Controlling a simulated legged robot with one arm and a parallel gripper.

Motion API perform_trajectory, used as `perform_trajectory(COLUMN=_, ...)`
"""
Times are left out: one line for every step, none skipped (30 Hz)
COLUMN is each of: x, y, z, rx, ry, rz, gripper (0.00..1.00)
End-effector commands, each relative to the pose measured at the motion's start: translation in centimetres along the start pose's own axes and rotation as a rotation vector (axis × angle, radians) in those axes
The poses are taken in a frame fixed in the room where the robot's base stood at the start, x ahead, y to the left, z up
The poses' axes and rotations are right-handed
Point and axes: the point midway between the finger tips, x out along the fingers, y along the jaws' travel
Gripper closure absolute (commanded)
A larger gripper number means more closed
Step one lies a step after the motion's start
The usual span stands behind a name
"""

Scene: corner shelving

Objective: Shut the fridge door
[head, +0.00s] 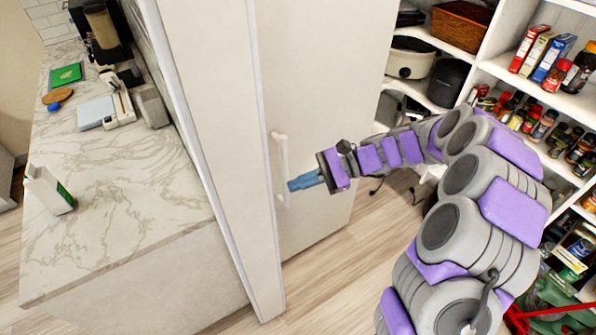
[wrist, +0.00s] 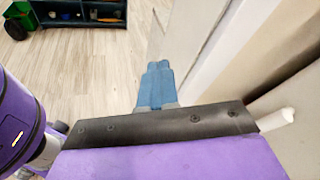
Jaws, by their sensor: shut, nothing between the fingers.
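The fridge door (head: 320,90) is a tall off-white panel in the middle of the head view, with a white vertical bar handle (head: 281,165) near its left edge. I see no fridge interior, and I cannot tell how far the door stands open. My gripper (head: 292,186) has blue fingers, closed together and empty. It is just right of the handle's lower part in the head view; whether it touches is unclear. In the wrist view, the closed fingers (wrist: 157,70) point forward beside a pale panel (wrist: 200,45), and a white rod end (wrist: 276,119), likely the handle, shows at right.
A pale upright panel (head: 215,120) stands left of the door. Beyond it is a marble counter (head: 130,185) with a white bottle (head: 48,188). Pantry shelves (head: 505,72) with jars and boxes are close on the right. Wood floor (head: 335,265) is clear below my gripper.

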Motion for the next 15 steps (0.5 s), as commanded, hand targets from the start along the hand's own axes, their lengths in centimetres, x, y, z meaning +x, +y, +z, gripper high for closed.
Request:
perform_trajectory(x=-0.6, y=-0.8, z=-1.6, rx=0.043, ry=-0.022, rz=-0.044, gripper=1.0)
perform_trajectory(x=-1.0, y=-1.2, z=-2.5, rx=0.066, ry=-0.034, rz=-0.07, gripper=1.0)
perform_trajectory(x=-1.6, y=-1.8, z=-3.7, rx=0.094, ry=-0.049, rz=-0.107, gripper=1.0)
perform_trajectory(x=-2.0, y=-2.2, z=-4.6, rx=0.116, ry=-0.06, rz=-0.133, gripper=1.0)
perform_trajectory(x=-2.5, y=-2.5, z=-5.5, rx=0.139, ry=-0.072, rz=-0.16, gripper=1.0)
perform_trajectory(x=-3.0, y=-2.8, z=-6.8, rx=0.17, ry=-0.086, rz=-0.194, gripper=1.0)
perform_trajectory(x=-3.5, y=-3.1, z=-7.8, rx=0.191, ry=-0.094, rz=-0.22, gripper=1.0)
perform_trajectory(x=-4.1, y=-3.2, z=-8.9, rx=0.213, ry=-0.102, rz=-0.247, gripper=1.0)
perform_trajectory(x=-4.9, y=-3.5, z=-10.2, rx=0.242, ry=-0.111, rz=-0.283, gripper=1.0)
perform_trajectory(x=-5.4, y=-3.6, z=-11.3, rx=0.263, ry=-0.118, rz=-0.31, gripper=1.0)
perform_trajectory(x=-5.9, y=-3.5, z=-12.4, rx=0.286, ry=-0.125, rz=-0.334, gripper=1.0)
perform_trajectory(x=-6.7, y=-3.6, z=-13.8, rx=0.314, ry=-0.133, rz=-0.368, gripper=1.0)
perform_trajectory(x=-7.2, y=-3.5, z=-14.8, rx=0.332, ry=-0.137, rz=-0.392, gripper=1.0)
perform_trajectory(x=-7.8, y=-3.4, z=-15.8, rx=0.351, ry=-0.141, rz=-0.415, gripper=1.0)
perform_trajectory(x=-8.5, y=-3.2, z=-17.0, rx=0.373, ry=-0.146, rz=-0.442, gripper=1.0)
